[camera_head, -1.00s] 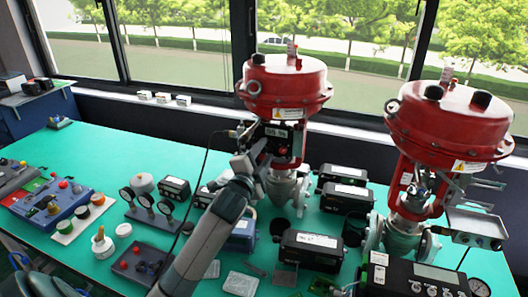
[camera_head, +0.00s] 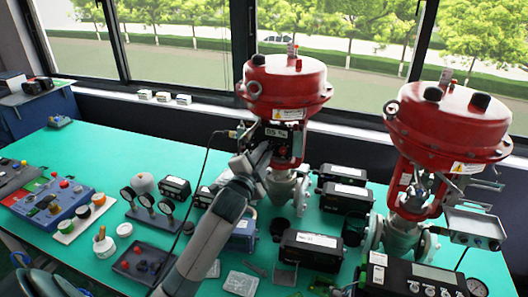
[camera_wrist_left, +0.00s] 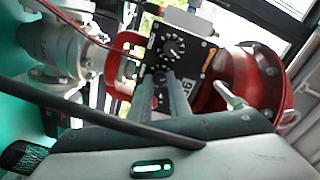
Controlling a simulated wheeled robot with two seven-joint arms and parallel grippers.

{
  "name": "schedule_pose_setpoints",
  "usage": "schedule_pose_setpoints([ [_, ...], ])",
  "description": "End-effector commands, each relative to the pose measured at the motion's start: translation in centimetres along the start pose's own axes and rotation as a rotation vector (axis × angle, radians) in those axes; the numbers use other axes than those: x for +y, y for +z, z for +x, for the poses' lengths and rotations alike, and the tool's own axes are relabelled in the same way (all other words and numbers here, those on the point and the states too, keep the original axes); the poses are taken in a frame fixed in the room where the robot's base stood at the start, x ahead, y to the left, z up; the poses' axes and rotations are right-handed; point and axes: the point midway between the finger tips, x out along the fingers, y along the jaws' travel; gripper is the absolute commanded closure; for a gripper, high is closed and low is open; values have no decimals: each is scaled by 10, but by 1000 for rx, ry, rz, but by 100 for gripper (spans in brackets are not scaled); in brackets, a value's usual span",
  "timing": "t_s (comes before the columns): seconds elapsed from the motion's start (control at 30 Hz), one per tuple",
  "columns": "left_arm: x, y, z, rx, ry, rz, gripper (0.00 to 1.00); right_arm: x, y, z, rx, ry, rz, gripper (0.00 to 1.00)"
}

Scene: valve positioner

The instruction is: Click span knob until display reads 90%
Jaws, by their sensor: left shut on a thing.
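The valve positioner is a black box (camera_head: 272,133) on the left red valve, with a small lit display (camera_head: 276,134) whose digits are too small to read surely. In the left wrist view its black panel (camera_wrist_left: 198,52) shows tilted, with a white-marked dial knob (camera_wrist_left: 174,47) and a smaller dark knob (camera_wrist_left: 160,76) below it. My left gripper (camera_head: 266,150) is at the lower front of the box. In the wrist view its two fingers (camera_wrist_left: 161,88) lie either side of the smaller knob, shut on it. I cannot read which knob is the span knob.
A second red valve (camera_head: 448,125) stands at the right. Black boxes (camera_head: 310,250), gauges (camera_head: 145,199) and a blue control box (camera_head: 50,205) crowd the green table (camera_head: 75,150). A black cable (camera_head: 205,160) hangs left of the positioner. The table's back left is mostly clear.

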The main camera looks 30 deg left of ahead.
Motion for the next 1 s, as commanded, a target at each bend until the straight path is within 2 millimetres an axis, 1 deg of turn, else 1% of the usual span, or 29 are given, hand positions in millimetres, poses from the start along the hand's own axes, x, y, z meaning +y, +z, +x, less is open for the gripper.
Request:
schedule_pose_setpoints([
  [0.03,-1,-1,0,-1,2,-30,100,1,5,-4,-10,1,0,61],
  [0.13,-1,-1,0,-3,2,-95,100,2,6,-10,-11,2,0,61],
  [0.5,0,0,0,-3,2,-333,100,4,-6,-25,11,4,2,61],
  [0.7,1,0,0,-2,2,-398,100,4,-6,-28,10,4,2,61],
  [1.0,1,1,0,-2,2,-412,100,2,-6,-28,9,2,3,61],
])
